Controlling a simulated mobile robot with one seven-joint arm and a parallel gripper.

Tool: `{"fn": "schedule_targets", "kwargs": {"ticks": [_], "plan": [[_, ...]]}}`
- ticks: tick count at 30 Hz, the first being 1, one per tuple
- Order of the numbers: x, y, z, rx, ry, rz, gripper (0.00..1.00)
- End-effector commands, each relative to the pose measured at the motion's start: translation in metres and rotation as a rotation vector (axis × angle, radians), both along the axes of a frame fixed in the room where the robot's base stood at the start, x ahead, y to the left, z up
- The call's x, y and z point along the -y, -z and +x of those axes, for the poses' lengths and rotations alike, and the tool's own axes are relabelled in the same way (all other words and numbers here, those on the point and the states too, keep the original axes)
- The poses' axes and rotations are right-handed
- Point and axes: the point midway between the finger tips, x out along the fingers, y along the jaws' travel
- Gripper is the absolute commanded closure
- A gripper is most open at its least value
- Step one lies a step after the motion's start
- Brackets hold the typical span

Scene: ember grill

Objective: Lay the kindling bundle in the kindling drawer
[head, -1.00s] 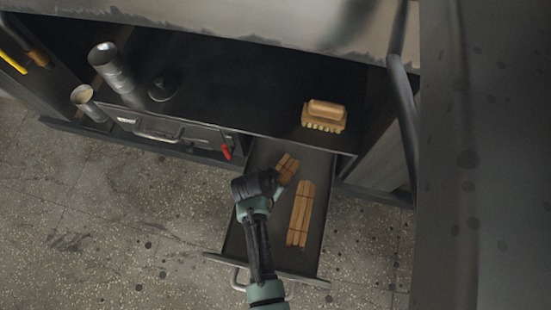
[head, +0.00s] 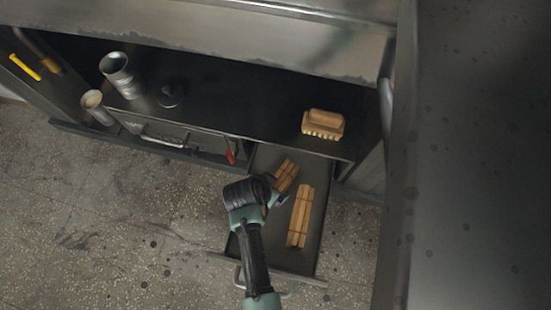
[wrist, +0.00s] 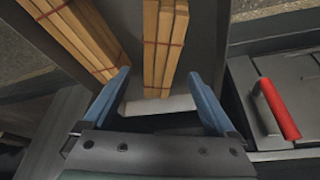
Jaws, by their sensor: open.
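The kindling drawer (head: 312,258) is pulled out, and two bundles of wooden sticks are in it. The upper-left kindling bundle (head: 287,172) lies near the drawer's inner end; in the wrist view this bundle (wrist: 165,45) has a thin red tie. The longer bundle (head: 300,217) lies to its right along the drawer and shows at left in the wrist view (wrist: 72,35). My gripper (head: 279,191) is over the drawer's left side, beside the upper-left bundle. In the wrist view its blue fingers (wrist: 158,76) are spread, with that bundle's near end between or just beyond their tips.
A wooden brush (head: 323,125) sits on the dark shelf (head: 235,105) above the drawer. Metal cups (head: 118,72) and a dark knob-like object (head: 171,95) stand at left. A red handle (head: 230,157) is close left of the drawer. The speckled floor (head: 120,215) is clear.

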Motion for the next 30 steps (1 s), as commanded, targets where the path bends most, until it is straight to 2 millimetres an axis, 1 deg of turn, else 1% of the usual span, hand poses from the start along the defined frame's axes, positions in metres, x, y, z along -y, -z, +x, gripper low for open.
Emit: {"fn": "schedule_targets", "kwargs": {"ticks": [1,3,6,10,14,30], "plan": [[-0.003,-0.017,-0.004,0.0,-0.001,0.0,0.09],[-0.006,-0.029,-0.008,0.0,-0.001,0.0,0.09],[-0.01,-0.043,-0.013,0.0,0.0,0.0,0.09],[-0.014,-0.055,-0.017,0.0,0.001,0.0,0.09],[-0.015,-0.058,-0.018,0.0,0.001,0.0,0.09],[-0.015,-0.058,-0.018,0.0,0.001,0.0,0.09]]}}
